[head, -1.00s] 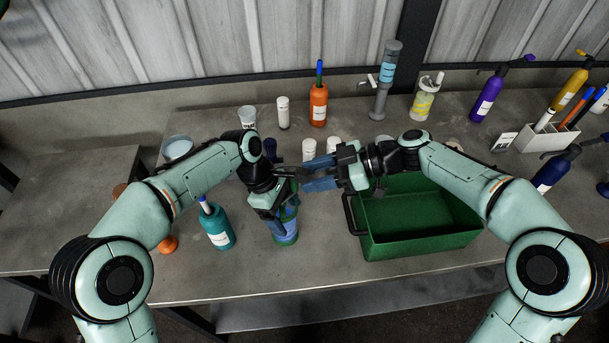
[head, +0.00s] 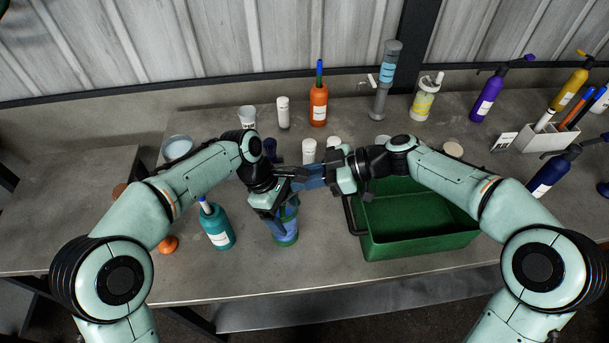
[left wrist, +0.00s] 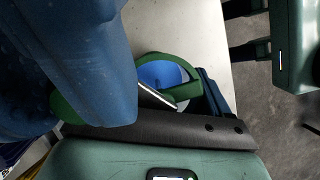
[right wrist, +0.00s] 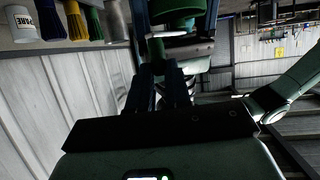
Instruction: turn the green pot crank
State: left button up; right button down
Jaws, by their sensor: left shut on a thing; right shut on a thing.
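The green pot (head: 287,240), a small green cylinder with blue on its side, stands on the table in the middle of the head view. My left gripper (head: 284,222) is shut on the pot's body from above. My right gripper (head: 298,180) reaches in from the right, above the pot and close against the left gripper. In the right wrist view a green crank part (right wrist: 156,50) lies between its fingers, under a round green piece (right wrist: 176,10). The left wrist view shows a green ring with blue inside (left wrist: 190,98), beside a big blue finger. The crank is hidden in the head view.
A green open bin (head: 420,240) stands just right of the pot, under my right arm. A teal bottle (head: 217,228) stands to its left. White pots, an orange bottle (head: 318,105) and a grey dispenser (head: 386,80) stand behind. The front table strip is clear.

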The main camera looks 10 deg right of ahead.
jog(key=shift+s+t, duration=0.1)
jog(key=shift+t, duration=0.2)
jog(key=s+m+t+h, duration=0.1)
jog(key=m+t, duration=0.1)
jog(key=s+m+t+h, duration=0.1)
jog(key=m+t+h, duration=0.1)
jog(key=m+t, duration=0.1)
jog(key=s+m+t+h, duration=0.1)
jog(key=s+m+t, duration=0.1)
jog(key=m+t, duration=0.1)
jog(key=shift+a+r+h, duration=0.15)
jog(key=shift+r+h, duration=0.1)
jog(key=shift+h, duration=0.05)
jog(key=shift+s+f+m+h, duration=0.15)
jog(key=shift+m+h, duration=0.15)
jog(key=shift+m, duration=0.2)
jog(key=c, duration=1.2)
grip_release()
jog(key=shift+o, duration=0.7)
jog(key=shift+t, duration=0.3)
